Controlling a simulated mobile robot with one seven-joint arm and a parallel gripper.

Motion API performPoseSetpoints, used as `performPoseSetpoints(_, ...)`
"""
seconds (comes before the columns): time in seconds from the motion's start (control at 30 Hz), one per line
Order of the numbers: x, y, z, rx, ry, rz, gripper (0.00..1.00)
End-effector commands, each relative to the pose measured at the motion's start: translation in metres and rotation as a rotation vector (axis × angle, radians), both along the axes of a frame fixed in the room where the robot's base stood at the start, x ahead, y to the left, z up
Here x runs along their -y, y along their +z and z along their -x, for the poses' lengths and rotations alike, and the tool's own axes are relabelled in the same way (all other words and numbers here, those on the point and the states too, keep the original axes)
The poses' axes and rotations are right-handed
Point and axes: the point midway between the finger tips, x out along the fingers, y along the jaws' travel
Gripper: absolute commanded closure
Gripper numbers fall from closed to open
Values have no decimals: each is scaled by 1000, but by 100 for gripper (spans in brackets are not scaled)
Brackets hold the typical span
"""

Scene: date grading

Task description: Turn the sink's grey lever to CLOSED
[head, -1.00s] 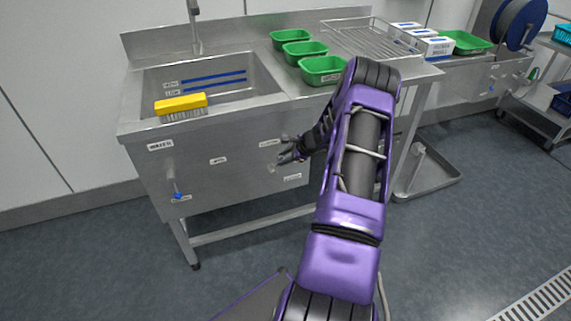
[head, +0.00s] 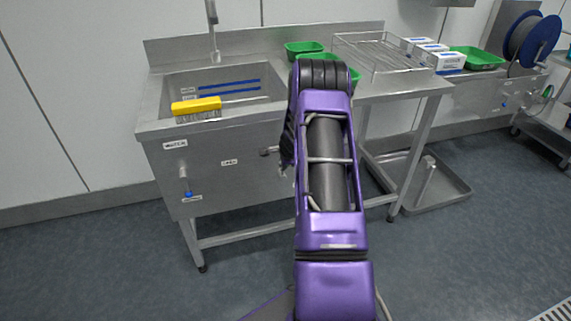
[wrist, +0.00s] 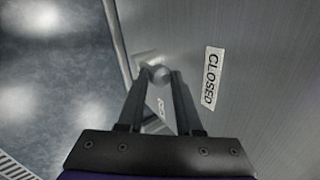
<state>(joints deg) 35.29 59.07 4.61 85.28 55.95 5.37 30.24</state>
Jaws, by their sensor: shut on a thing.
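The steel sink (head: 222,185) stands at the left in the head view. In the wrist view my gripper (wrist: 159,80) has its two fingers closed around the rounded grey end of the lever (wrist: 160,72), close to the sink's front panel. The CLOSED label (wrist: 210,78) is on the panel to the right of the fingers. In the head view my arm hides most of the gripper. A small grey part (head: 268,151) juts out left of it; I cannot tell whether it is lever or fingertip.
A blue-tipped handle (head: 186,182) hangs under the WATER label (head: 174,143) at the panel's left. Green trays (head: 304,48) and a wire rack (head: 376,52) stand on the counter. Floor in front is clear.

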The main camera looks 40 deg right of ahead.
Motion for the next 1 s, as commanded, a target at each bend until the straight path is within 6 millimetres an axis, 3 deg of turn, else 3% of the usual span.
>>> performPoseSetpoints(0.4,1,0,0,-3,-3,9,100)
performPoseSetpoints(0.43,1,0,0,-3,-3,9,61)
performPoseSetpoints(0.47,1,0,0,-2,-2,8,55)
performPoseSetpoints(0.8,0,1,1,-1,-2,6,54)
performPoseSetpoints(1.0,-3,21,11,0,-2,5,54)
